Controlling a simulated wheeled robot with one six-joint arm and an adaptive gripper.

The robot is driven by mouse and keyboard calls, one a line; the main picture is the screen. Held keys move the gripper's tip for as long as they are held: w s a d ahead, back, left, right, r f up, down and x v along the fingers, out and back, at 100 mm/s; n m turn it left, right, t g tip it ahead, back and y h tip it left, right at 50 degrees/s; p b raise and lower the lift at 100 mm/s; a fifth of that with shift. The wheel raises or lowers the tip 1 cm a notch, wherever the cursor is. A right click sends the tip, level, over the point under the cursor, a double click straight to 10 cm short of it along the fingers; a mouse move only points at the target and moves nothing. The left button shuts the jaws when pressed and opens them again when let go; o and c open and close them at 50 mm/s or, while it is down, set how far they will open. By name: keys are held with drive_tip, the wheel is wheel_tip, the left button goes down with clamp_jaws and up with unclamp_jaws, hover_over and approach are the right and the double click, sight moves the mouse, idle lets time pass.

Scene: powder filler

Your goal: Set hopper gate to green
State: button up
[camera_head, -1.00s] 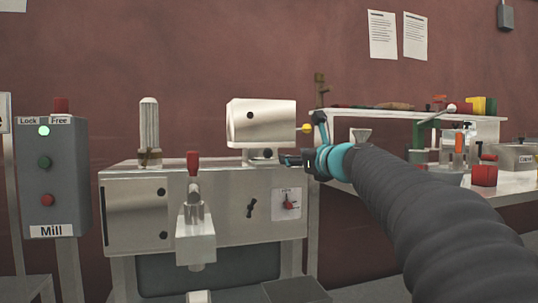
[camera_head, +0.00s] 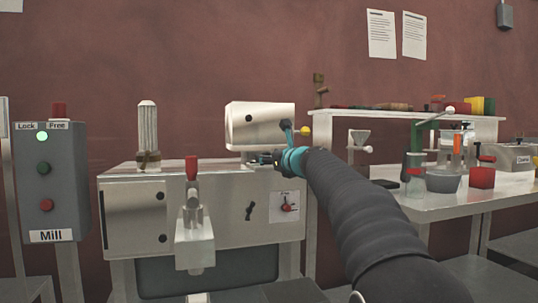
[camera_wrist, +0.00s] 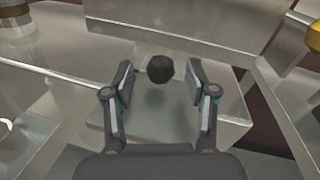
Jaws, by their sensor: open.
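The steel powder filler (camera_head: 225,190) has a box-shaped housing (camera_head: 270,118) on its top. A round black knob (camera_wrist: 160,66) shows in the wrist view, in front of a steel face. My gripper (camera_head: 258,159) is at the foot of the housing, and its open fingers (camera_wrist: 158,78) are on either side of the knob in the picture. I cannot tell whether they touch it. In the head view my gripper hides that spot. No green gate mark is visible. Which part is the hopper gate is not labelled.
A red-handled fitting (camera_head: 192,180) stands at the filler's front. A yellow knob (camera_head: 304,131) is beside the housing, close to my wrist. The Mill control box (camera_head: 47,185) is at left. A bench (camera_head: 465,200) with bowls and jars is at right.

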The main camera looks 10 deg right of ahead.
drive_tip(key=shift+w+a, duration=0.1)
drive_tip(key=shift+w, duration=0.25)
clamp_jaws()
drive_tip(key=shift+a+b+v, duration=0.15)
drive_tip(key=shift+b+v, duration=0.1)
drive_tip(key=shift+v, duration=0.55)
drive_tip(key=shift+a+b+v, duration=0.1)
drive_tip(key=shift+b+v, duration=0.15)
drive_tip(key=shift+v, duration=0.55)
unclamp_jaws()
drive_tip(key=v, duration=1.2)
